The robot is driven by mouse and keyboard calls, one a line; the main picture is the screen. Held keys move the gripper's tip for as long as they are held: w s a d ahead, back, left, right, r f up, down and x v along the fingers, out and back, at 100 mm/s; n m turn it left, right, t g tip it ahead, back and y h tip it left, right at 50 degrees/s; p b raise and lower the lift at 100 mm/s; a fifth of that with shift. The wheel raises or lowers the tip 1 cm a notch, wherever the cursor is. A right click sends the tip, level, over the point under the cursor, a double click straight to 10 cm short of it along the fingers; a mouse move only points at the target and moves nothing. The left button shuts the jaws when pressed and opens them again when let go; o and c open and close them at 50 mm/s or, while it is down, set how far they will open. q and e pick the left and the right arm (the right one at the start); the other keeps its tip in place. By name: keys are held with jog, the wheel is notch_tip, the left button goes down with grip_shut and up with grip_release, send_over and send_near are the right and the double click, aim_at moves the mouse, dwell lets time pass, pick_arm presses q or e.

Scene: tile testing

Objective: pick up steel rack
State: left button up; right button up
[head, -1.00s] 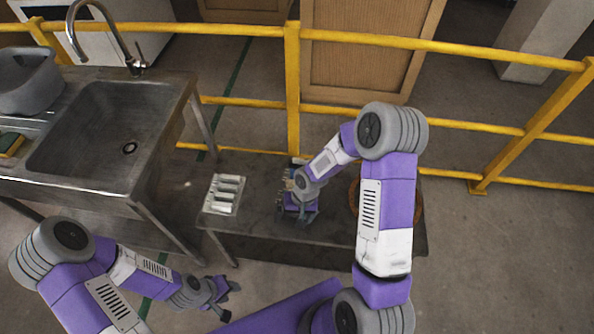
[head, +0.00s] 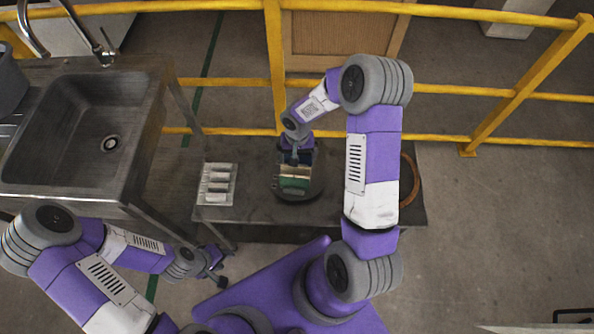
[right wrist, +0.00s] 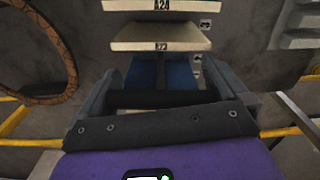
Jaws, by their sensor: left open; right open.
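The steel rack (head: 293,190) stands on the low dark table in the head view, with pale and greenish tiles in it. My right gripper (head: 296,156) points down over the rack's far end and hides part of it. In the right wrist view two tiles (right wrist: 160,45) labelled A24 and A23 lie just beyond my right gripper (right wrist: 160,85). Its fingers are apart; I cannot tell whether they touch the rack. My left gripper (head: 218,270) is open and empty, in front of the table's left end.
A pale tray (head: 231,203) with several light cylinders stands left of the rack. A brown ring (head: 411,181) lies at the right of the table (head: 262,212). A sink (head: 75,125) stands on the left, and yellow railings (head: 450,90) run behind.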

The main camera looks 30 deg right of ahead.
jog(key=shift+f, duration=0.5)
jog(key=shift+r, duration=0.1)
jog(key=c, duration=1.4)
jog(key=shift+w, duration=0.15)
jog(key=shift+c, duration=0.4)
